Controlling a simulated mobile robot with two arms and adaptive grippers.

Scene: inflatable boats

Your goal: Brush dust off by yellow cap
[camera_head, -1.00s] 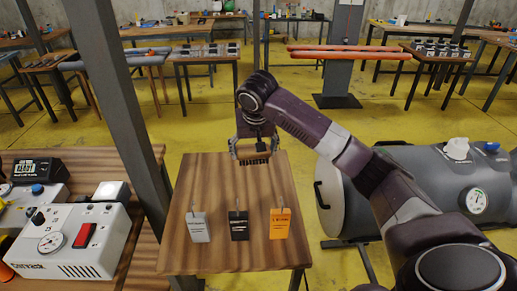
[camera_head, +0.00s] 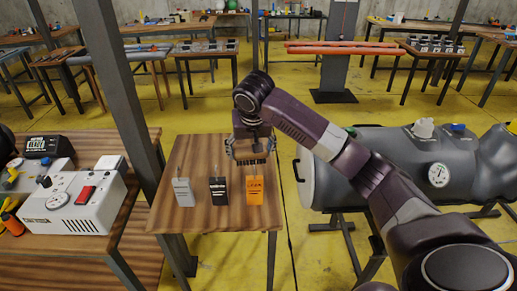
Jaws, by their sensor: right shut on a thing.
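My right gripper (camera_head: 250,146) points down over the far right part of a small wooden table, shut on a brush (camera_head: 251,160) with a brown body and dark bristles hanging down. The brush appears to be above the tabletop, behind the orange tag. A grey inflatable boat tube (camera_head: 375,160) lies to the right on dark stands. It carries a white cap (camera_head: 423,128), a blue cap (camera_head: 458,127) and a round gauge (camera_head: 438,174). I cannot clearly make out a yellow cap or dust. My left gripper is not in view.
The small table (camera_head: 180,222) bears a grey tag (camera_head: 183,191), a black tag (camera_head: 218,190) and an orange tag (camera_head: 255,189). A white device (camera_head: 75,205) stands on a bench at left. A dark post (camera_head: 120,90) rises between them.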

